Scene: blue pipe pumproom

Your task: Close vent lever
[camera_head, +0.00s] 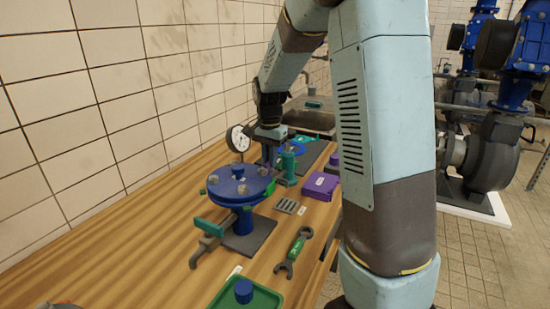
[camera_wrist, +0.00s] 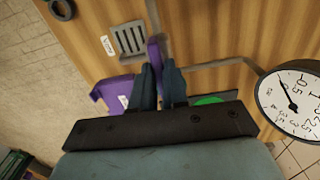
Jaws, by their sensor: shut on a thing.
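My gripper (camera_wrist: 160,75) is shut on a narrow purple lever (camera_wrist: 154,52), which I take to be the vent lever. The lever stands between the two dark fingers in the wrist view, and its upper end shows past the fingertips. A grey pipe runs beside it. In the head view my gripper (camera_head: 268,145) is above the bench, behind the blue round flange (camera_head: 238,184) and beside the pressure gauge (camera_head: 238,139). The lever is not clear in that view. The gauge also shows at the right of the wrist view (camera_wrist: 291,104).
A purple box (camera_head: 320,186), a slotted grey plate (camera_head: 289,206) and a green-grey wrench (camera_head: 293,252) lie on the wooden bench (camera_head: 150,250). A green valve part (camera_head: 288,166) stands close to my gripper. A tiled wall (camera_head: 100,100) bounds the left.

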